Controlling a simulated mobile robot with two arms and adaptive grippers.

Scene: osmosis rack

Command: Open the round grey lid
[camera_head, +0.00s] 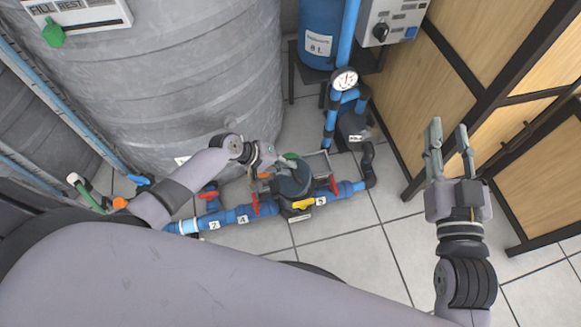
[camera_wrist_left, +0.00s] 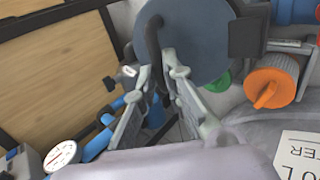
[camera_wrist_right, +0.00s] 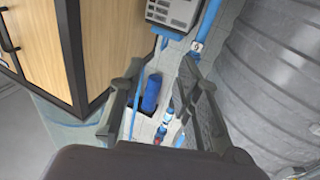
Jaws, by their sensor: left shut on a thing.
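The round grey lid (camera_head: 292,180) sits among the blue pipes at the foot of the large grey tank. In the left wrist view the lid (camera_wrist_left: 195,35) is a wide blue-grey disc with a dark curved handle (camera_wrist_left: 152,38) at its side. My left gripper (camera_head: 272,168) is at the lid's upper left edge. Its fingertips (camera_wrist_left: 162,72) are close together around the dark handle, shut on it. I cannot tell whether the lid is raised. My right gripper (camera_head: 449,140) is open and empty, far to the right of the lid, with parted fingers (camera_wrist_right: 165,90) in its wrist view.
Blue pipes (camera_head: 242,214) with red and yellow valve handles run beside the lid. The grey tank (camera_head: 190,90) stands behind it. A pressure gauge (camera_head: 344,81) and a wooden panel frame (camera_head: 420,100) are to the right. The tiled floor (camera_head: 370,255) in front is clear.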

